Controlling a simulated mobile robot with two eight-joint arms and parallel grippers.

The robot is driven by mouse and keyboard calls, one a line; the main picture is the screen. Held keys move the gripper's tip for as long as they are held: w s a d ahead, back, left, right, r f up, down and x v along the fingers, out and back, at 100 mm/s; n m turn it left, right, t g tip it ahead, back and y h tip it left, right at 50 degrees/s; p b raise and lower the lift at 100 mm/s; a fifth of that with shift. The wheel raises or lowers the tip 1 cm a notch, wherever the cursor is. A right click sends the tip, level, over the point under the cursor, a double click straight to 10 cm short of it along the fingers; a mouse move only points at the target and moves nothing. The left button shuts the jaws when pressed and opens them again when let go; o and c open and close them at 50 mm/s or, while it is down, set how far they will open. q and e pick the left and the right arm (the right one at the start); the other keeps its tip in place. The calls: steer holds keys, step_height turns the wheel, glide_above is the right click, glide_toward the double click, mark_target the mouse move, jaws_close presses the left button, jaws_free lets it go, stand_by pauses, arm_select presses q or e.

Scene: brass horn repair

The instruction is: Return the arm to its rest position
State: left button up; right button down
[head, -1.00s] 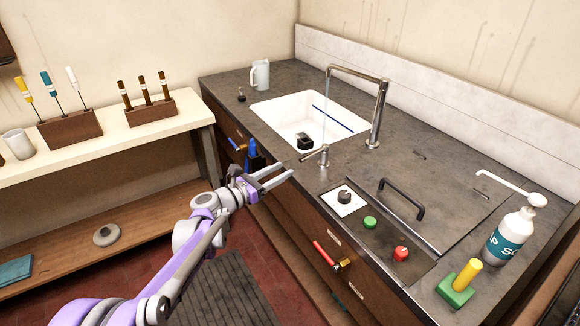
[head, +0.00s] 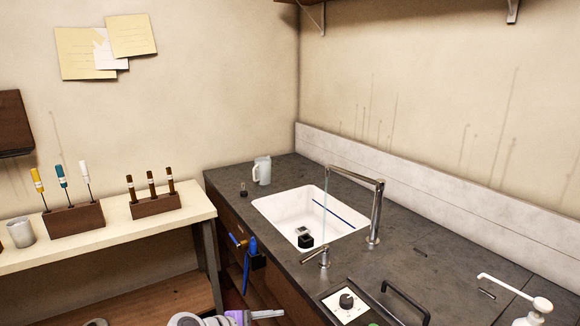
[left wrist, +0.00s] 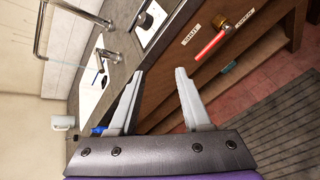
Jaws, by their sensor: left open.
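My left arm is mostly below the frame in the head view; only the top of its left gripper (head: 262,315) shows at the bottom edge, in front of the cabinet. In the left wrist view the left gripper (left wrist: 158,98) has its two grey fingers spread apart with nothing between them. Beyond the fingers are the dark wooden cabinet front and the counter edge. The right gripper is not in view.
The dark counter (head: 420,235) holds a white sink (head: 290,207) with running tap (head: 375,215), a jug (head: 262,171) and a control knob (head: 346,301). A red handle (left wrist: 210,46) sticks out of the cabinet. A shelf (head: 120,225) holds tool racks.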

arm_select(q)
steer(key=s+a+f+m+y+p, duration=0.1)
steer(key=s+a+m+y, duration=0.2)
steer(key=s, duration=0.4)
steer(key=s+a+f+m+g+y+p, duration=0.1)
steer(key=s+a+f+m+y+p, duration=0.1)
steer(key=s+a+m, duration=0.4)
steer(key=s+a+f+m+g+y+p, duration=0.1)
steer(key=s+a+m+y, duration=0.3)
steer(key=s, duration=0.6)
steer(key=shift+a+f+m+p, duration=0.45)
steer(key=shift+a+m+p, duration=0.1)
steer(key=shift+m, duration=0.65)
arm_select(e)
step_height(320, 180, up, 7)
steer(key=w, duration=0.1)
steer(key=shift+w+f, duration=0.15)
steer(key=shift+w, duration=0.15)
